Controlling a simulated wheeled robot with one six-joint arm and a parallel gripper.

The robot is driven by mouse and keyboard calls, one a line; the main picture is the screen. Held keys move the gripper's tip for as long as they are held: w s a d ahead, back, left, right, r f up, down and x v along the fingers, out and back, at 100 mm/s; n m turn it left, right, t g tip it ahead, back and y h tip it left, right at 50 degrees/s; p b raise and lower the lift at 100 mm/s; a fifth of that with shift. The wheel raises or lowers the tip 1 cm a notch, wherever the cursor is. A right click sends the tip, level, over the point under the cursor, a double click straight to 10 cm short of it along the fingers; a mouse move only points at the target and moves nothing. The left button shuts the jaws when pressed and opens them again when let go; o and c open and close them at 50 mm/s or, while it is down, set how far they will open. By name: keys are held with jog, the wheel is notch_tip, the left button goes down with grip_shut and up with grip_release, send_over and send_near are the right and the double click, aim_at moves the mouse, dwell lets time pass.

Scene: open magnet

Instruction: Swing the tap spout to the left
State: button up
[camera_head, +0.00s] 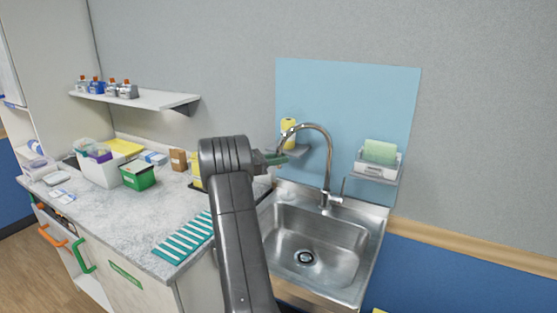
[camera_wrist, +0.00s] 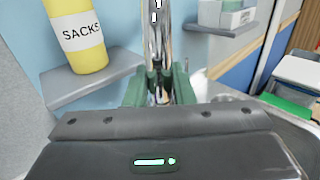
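The chrome tap has a tall curved spout (camera_head: 328,146) that rises behind the sink and arches over to the left in the head view. My gripper (camera_head: 277,156) is at the hanging outlet end of the spout, on its left side. In the wrist view the chrome spout (camera_wrist: 157,36) comes down upright in the middle. The green fingers of my gripper (camera_wrist: 163,84) stand on either side of its lower part. I cannot tell whether they press on it or leave a small gap. My dark arm hides part of the sink's left side.
The steel sink (camera_head: 345,255) lies below the tap. A yellow SACKS bottle (camera_wrist: 78,35) stands on a small shelf (camera_wrist: 95,86) close left of the spout. A right-hand holder (camera_head: 374,168) carries a green-topped box. A counter (camera_head: 125,205) with boxes is at left.

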jog(key=o, duration=0.3)
jog(key=b+v, duration=0.2)
jog(key=v, duration=1.1)
jog(key=shift+a+b, duration=0.35)
jog(key=shift+a, duration=0.05)
jog(key=shift+d, duration=0.1)
jog(key=p+x, duration=0.2)
jog(key=x, duration=1.1)
jog(key=shift+d+p, duration=0.35)
jog(key=shift+p, duration=0.05)
jog(key=shift+s+f, duration=0.1)
